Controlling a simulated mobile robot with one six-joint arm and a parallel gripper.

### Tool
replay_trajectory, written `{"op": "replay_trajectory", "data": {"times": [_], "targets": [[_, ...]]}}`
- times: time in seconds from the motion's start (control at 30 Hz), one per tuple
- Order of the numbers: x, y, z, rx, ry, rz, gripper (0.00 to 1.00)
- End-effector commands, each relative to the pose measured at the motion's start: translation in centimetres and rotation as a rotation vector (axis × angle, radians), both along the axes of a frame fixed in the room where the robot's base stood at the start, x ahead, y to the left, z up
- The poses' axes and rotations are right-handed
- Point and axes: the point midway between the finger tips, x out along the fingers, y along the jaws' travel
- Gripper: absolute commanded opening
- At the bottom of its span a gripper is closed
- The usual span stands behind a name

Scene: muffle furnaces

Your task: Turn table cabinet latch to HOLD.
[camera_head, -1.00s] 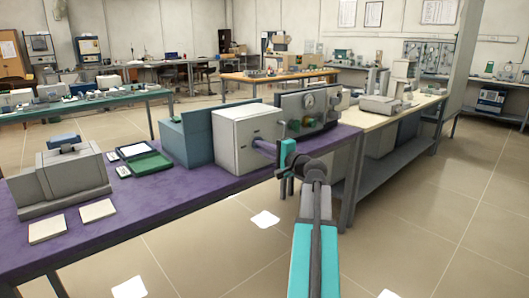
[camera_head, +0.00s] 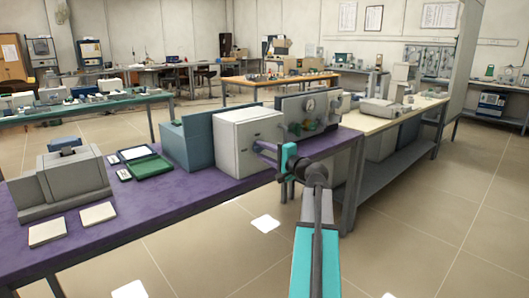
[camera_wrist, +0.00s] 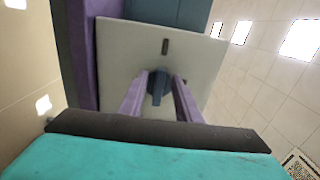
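The white table cabinet (camera_head: 235,146) stands on the purple bench top, its door face toward my arm. In the wrist view its pale face (camera_wrist: 120,60) carries a dark blue-grey latch (camera_wrist: 158,84), with the lever pointing toward the bottom of the picture. My gripper (camera_wrist: 160,80) is open, with one purple finger on each side of the latch. Narrow gaps seem to show between fingers and latch, so I cannot tell contact. In the head view my gripper (camera_head: 258,152) is at the cabinet's front face. No HOLD marking is readable.
A short dark mark (camera_wrist: 165,46) is on the cabinet face beyond the latch. A grey panel with a gauge and knobs (camera_head: 310,112) stands right of the cabinet. A green tray (camera_head: 148,166) and a grey device (camera_head: 62,183) are to the left. The floor before the bench is clear.

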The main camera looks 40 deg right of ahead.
Motion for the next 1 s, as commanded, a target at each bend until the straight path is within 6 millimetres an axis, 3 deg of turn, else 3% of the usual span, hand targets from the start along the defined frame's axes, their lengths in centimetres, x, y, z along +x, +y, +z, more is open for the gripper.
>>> {"op": "replay_trajectory", "data": {"times": [0.27, 1.0], "targets": [[-2.2, 0.2, 0.0, 0.0, 0.0, -0.002, 0.3], [-12.6, 1.0, 0.0, -0.001, 0.0, -0.002, 0.3]]}}
